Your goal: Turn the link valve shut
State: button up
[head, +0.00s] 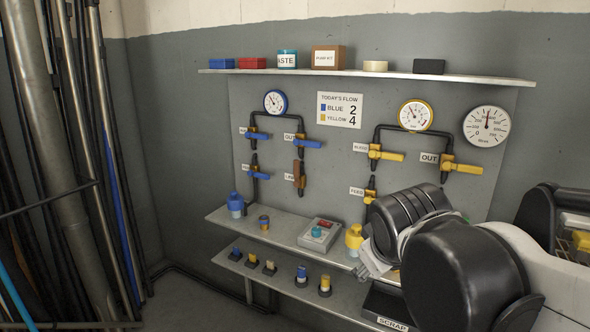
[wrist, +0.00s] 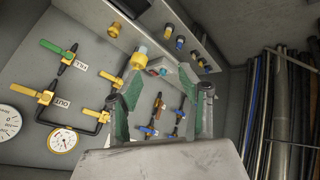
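The link valve (head: 299,177) is on the grey panel, on the lower right of the blue pipe set, beside a small white label that is only partly readable. Its brown-orange handle stands upright, in line with its short pipe. In the wrist view, which is upside down, the likely link valve handle (wrist: 158,103) shows between my fingers, well beyond them. My gripper (wrist: 163,108) is open and empty, with green pads on both fingers. In the head view it is mostly hidden behind my arm, at the lower right in front of the panel, apart from the valve.
Blue-handled valves (head: 306,143) are close around the link valve; yellow-handled valves (head: 385,154) are to the right. A shelf (head: 285,231) with a button box (head: 319,235) and bottles juts out below. Upright pipes (head: 75,160) stand at the left.

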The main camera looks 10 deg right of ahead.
jog(key=w+r+n+t+h, duration=0.15)
jog(key=w+n, duration=0.25)
jog(key=w, duration=0.7)
jog(key=w+r+n+h, duration=0.2)
jog(key=w+n, duration=0.2)
jog(key=w, duration=0.6)
jog(key=w+r+n+t+h, duration=0.15)
jog(key=w+n, duration=0.25)
jog(key=w, duration=0.7)
jog(key=n+t+h+b, duration=0.1)
jog(key=n+t+h, duration=0.3)
jog(key=n, duration=0.8)
send_near(295, 168)
jog(key=x, duration=1.1)
jog(key=shift+d+r, duration=0.1)
grip_shut()
